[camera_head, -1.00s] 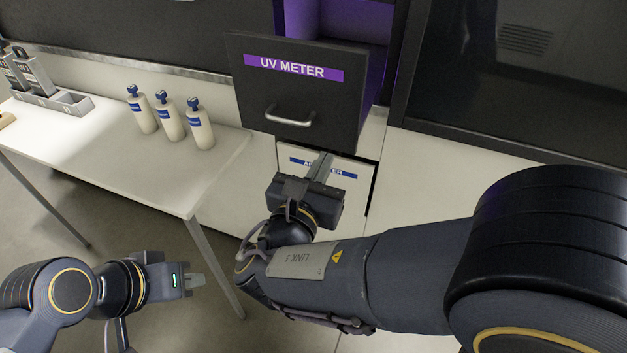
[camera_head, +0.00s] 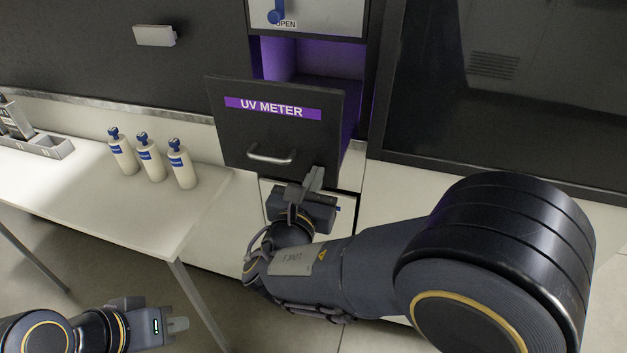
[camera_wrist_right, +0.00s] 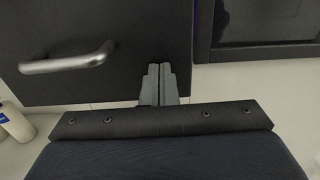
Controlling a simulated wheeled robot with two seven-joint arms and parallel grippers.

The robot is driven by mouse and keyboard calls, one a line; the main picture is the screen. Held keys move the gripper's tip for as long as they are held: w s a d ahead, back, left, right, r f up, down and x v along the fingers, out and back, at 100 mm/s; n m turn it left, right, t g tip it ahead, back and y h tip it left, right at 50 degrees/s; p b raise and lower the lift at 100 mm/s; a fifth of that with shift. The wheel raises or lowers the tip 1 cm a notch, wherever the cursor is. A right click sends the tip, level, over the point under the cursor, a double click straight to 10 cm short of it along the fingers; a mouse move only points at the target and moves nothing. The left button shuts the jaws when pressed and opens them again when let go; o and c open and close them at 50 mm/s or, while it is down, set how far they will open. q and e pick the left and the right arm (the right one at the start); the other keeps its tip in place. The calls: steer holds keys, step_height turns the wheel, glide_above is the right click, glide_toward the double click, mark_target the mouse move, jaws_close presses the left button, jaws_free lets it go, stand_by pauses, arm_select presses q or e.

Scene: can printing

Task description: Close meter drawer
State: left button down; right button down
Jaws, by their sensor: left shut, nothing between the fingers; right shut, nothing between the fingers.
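The meter drawer (camera_head: 277,132) has a dark front with a purple "UV METER" label and a metal bar handle (camera_head: 271,156). It is pulled out of its purple-lit bay. My right gripper (camera_head: 314,179) is shut and empty at the lower right of the drawer front, right of and below the handle. In the right wrist view its fingertips (camera_wrist_right: 157,68) overlap the lower right part of the drawer front (camera_wrist_right: 120,22); I cannot tell whether they touch it. The handle (camera_wrist_right: 68,60) is left of them there. My left gripper (camera_head: 178,324) is shut and empty at lower left, away from the drawer.
Three white bottles with blue caps (camera_head: 152,158) stand on the white side table (camera_head: 185,218) at left. A panel with a blue knob (camera_head: 277,15) is above the bay. A dark window (camera_head: 500,70) is at right.

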steer(key=b+x, duration=0.2)
steer(key=x, duration=1.6)
steer(key=shift+f, duration=0.1)
steer(key=shift+w+d, duration=0.1)
steer(key=shift+r, duration=0.3)
